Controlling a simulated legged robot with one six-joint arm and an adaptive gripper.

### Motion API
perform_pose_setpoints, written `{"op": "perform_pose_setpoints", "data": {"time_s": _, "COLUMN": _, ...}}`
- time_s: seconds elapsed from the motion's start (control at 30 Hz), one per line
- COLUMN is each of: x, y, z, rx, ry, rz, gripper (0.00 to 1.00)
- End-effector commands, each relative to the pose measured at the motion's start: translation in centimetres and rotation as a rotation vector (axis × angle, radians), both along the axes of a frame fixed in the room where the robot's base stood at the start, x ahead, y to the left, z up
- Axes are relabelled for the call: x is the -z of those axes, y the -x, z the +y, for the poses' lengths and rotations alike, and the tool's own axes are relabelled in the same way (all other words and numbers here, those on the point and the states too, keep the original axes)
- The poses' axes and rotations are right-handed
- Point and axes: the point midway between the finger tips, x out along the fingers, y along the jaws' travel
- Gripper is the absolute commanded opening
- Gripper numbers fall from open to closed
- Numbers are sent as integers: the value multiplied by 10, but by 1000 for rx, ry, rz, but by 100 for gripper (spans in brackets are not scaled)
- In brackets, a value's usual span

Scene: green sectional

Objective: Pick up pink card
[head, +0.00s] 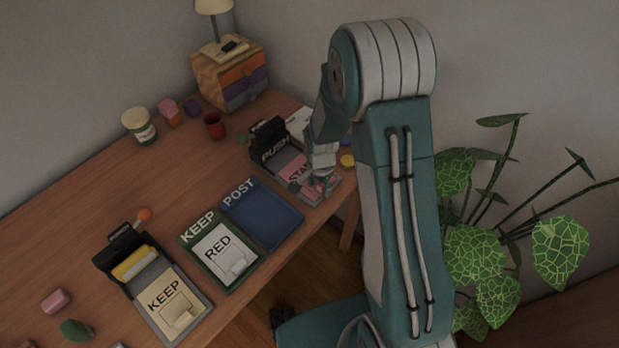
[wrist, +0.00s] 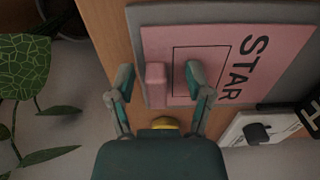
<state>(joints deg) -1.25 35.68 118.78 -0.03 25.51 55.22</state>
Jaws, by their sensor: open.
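The pink card (wrist: 222,60) lies flat in a grey tray (wrist: 310,22) and carries black letters, of which "STAR" shows. A pink raised block (wrist: 155,86) stands on the card near its edge. My gripper (wrist: 160,82) is open over the card, with one finger on each side of the block. I cannot tell whether the fingers touch it. In the head view, my gripper (head: 318,184) is low over the pink card (head: 296,167) and hides part of it.
A tray labelled PUSH (head: 262,150) holds the card. Left of it are a blue POST tray (head: 265,217), a green KEEP tray (head: 188,242) with a white RED card (head: 215,250), and another KEEP card (head: 168,303). A plant (head: 500,250) stands at right.

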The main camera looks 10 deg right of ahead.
Motion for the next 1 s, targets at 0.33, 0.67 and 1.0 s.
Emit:
{"op": "perform_pose_setpoints", "data": {"time_s": 0.33, "x": 0, "y": 0, "z": -2, "rx": 1, "ry": -2, "rz": 1, "gripper": 4}}
{"op": "perform_pose_setpoints", "data": {"time_s": 0.67, "x": 1, "y": 0, "z": 0, "rx": 1, "ry": 0, "rz": 1, "gripper": 1}}
{"op": "perform_pose_setpoints", "data": {"time_s": 1.0, "x": -24, "y": -1, "z": 0, "rx": 1, "ry": 0, "rz": -4, "gripper": 1}}
